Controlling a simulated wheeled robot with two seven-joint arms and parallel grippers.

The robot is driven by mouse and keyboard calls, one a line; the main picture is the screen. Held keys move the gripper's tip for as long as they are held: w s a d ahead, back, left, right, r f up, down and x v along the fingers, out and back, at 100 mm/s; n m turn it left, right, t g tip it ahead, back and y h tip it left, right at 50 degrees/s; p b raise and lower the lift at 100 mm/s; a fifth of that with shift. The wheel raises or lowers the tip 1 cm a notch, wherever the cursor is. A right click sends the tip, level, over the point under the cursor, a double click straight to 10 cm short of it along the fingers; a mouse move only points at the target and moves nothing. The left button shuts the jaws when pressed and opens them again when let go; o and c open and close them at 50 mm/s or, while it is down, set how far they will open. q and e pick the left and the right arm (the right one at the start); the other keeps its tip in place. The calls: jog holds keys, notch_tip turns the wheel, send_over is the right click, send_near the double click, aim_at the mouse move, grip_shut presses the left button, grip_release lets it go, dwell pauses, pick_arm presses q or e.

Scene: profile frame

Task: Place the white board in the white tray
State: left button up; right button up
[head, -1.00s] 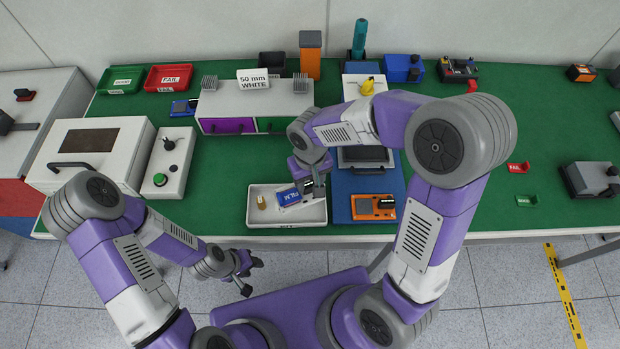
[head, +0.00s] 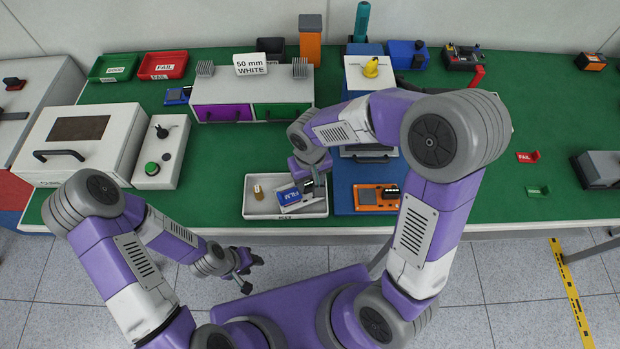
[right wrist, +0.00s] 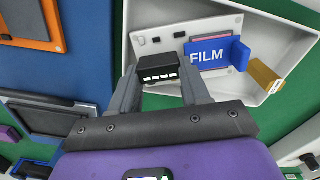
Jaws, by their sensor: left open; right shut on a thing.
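The white tray (head: 247,197) lies at the front edge of the green bench. It also shows in the right wrist view (right wrist: 292,22). The white board (right wrist: 180,40) appears inside the tray in the right wrist view. A blue FILM piece (right wrist: 207,58) covers part of it. My right gripper (right wrist: 162,78) is shut on a black block on the board, at the tray's right side in the head view (head: 311,188). Whether the board rests flat on the tray floor is unclear. My left gripper (head: 246,272) is open and empty, in front of the bench.
An orange device (head: 376,198) is close on the right, on a blue mat (head: 344,203). A white unit with purple and green drawers (head: 252,98) stands behind.

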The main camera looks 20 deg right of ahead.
jog(key=shift+f+b, duration=0.55)
jog(key=shift+f, duration=0.05)
dwell(0.3)
jog(key=o, duration=1.2)
jog(key=shift+r, duration=0.1)
notch_tip(320, 180, up, 8)
jog(key=p, duration=0.2)
jog(key=shift+f+p, duration=0.25)
jog(key=shift+p, duration=0.1)
